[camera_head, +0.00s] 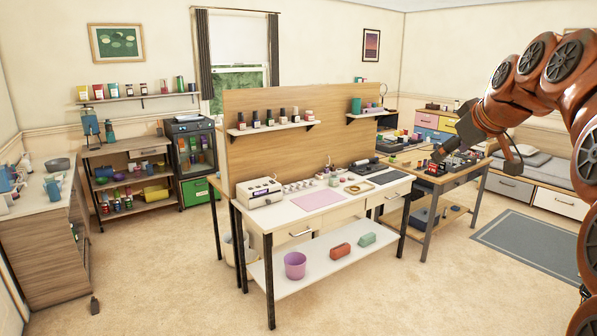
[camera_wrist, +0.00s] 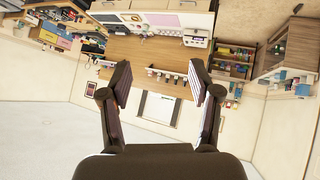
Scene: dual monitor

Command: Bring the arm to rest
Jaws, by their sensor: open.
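My arm (camera_head: 536,85) shows at the right of the head view, a copper-brown jointed arm bent over at the upper right. My gripper (camera_wrist: 157,85) shows in the wrist view with its two dark fingers spread wide apart and nothing between them. In the head view the arm's dark end (camera_head: 470,128) points down and left, high in front of the right-hand desk; the fingers are hard to make out there. The wrist view is upside down, with the room's furniture at its top and pale wall or ceiling below.
A white workbench (camera_head: 318,222) with a wooden back panel (camera_head: 300,150) stands mid-room. A desk (camera_head: 455,182) with small items stands right of it, beyond my arm. A counter (camera_head: 45,240) is at the left. Open carpet (camera_head: 170,285) lies in front.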

